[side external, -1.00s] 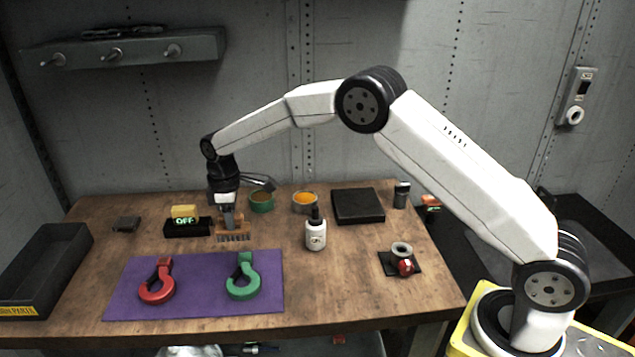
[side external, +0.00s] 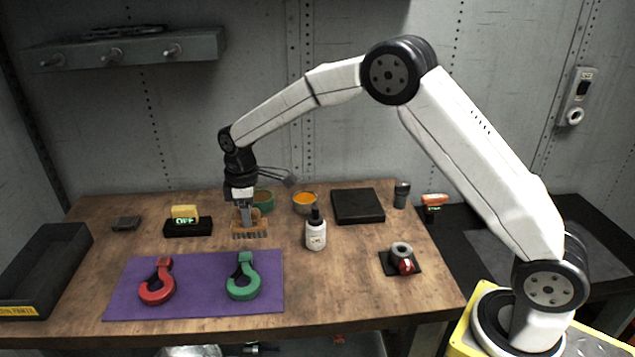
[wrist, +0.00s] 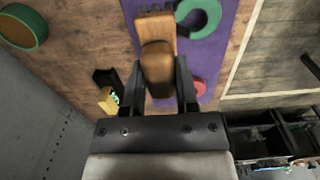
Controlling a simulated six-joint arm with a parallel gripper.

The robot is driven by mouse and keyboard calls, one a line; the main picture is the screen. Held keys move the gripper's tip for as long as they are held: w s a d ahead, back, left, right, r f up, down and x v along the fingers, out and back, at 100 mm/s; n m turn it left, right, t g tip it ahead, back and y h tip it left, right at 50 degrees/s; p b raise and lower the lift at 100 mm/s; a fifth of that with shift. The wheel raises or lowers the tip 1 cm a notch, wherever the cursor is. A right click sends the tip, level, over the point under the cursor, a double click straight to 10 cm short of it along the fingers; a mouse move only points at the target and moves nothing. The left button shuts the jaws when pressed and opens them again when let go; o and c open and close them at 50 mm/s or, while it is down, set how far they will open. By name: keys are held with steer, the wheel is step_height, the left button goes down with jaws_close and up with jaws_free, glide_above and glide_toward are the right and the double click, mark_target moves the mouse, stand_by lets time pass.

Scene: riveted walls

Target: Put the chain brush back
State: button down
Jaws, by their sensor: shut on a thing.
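The chain brush (side external: 249,229), a brown wooden block with dark bristles pointing down, is in my gripper (side external: 246,218). It is above the wooden table, behind the purple mat; I cannot tell whether the bristles touch the tabletop. In the wrist view the brush's brown handle (wrist: 158,68) sits between the two dark fingers of my gripper (wrist: 160,85), which is shut on it.
A white bottle (side external: 316,235) stands right of the brush, a black flat tray (side external: 357,206) behind right. A yellow-topped black block (side external: 187,226) is left.

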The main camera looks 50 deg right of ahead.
steer(key=s+d+r, duration=0.1)
steer(key=s+d, duration=0.1)
steer(key=s, duration=1.2)
steer(key=s+d, duration=0.3)
steer(key=s, duration=1.2)
steer(key=shift+d+r, duration=0.2)
steer(key=shift+r, duration=0.2)
steer(key=w+f, duration=0.9)
steer(key=w, duration=0.4)
steer(key=shift+w+f, duration=0.15)
